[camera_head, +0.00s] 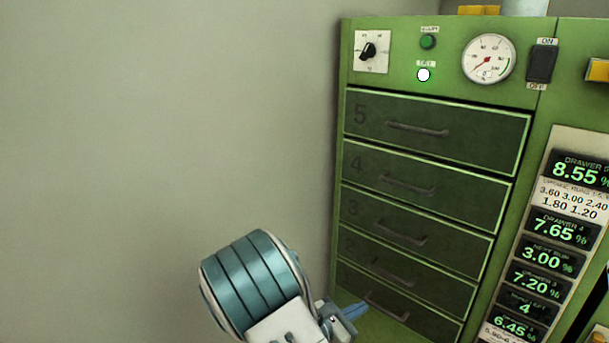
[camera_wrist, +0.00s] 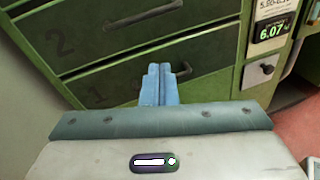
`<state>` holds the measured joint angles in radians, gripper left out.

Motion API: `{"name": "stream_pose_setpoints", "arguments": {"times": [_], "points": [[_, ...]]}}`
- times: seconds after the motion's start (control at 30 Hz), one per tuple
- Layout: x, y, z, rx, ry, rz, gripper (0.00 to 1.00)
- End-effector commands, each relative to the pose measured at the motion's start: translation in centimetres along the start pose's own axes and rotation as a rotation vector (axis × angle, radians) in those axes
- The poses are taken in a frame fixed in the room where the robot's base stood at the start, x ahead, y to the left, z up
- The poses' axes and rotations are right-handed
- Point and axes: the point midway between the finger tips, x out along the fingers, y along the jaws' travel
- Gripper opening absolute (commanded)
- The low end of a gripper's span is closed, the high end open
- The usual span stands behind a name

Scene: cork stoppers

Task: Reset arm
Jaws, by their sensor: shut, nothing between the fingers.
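My gripper (camera_head: 354,311) is low in front of the green drawer cabinet, near the bottom drawers, in the head view. In the wrist view its blue fingers (camera_wrist: 160,84) are together with nothing between them. They overlap the bottom drawer (camera_wrist: 118,86), marked 1, and its dark handle (camera_wrist: 183,71). I cannot tell whether they touch it. My wrist and forearm fill the lower middle of the head view. All the drawers look closed.
The green cabinet (camera_head: 522,185) has numbered drawers, a dial knob (camera_head: 369,51), a gauge (camera_head: 488,59), an on/off switch (camera_head: 542,61) and a lit white lamp (camera_head: 424,75). Percentage displays (camera_head: 548,257) stand at right. A bare grey wall (camera_head: 150,130) is at left.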

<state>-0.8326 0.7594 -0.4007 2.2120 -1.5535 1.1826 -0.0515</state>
Motion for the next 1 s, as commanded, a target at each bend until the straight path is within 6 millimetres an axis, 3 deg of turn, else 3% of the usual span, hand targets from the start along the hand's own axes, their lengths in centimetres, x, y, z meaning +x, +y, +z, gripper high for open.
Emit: {"name": "stream_pose_setpoints", "arguments": {"times": [0.03,0.1,0.27,0.5,0.7,1.0], "points": [[0.4,-1.2,3.3,0.071,0.033,-0.082,0.0],[0.6,-3.2,5.8,0.168,0.084,-0.196,0.0],[0.1,-7.5,11.0,0.391,0.195,-0.44,0.0],[-2.8,-12.1,17.9,0.74,0.354,-0.766,0.0],[-6.3,-14.1,23.6,1.043,0.481,-0.997,0.0],[-12.1,-14.4,32.3,1.512,0.667,-1.257,0.0]]}}
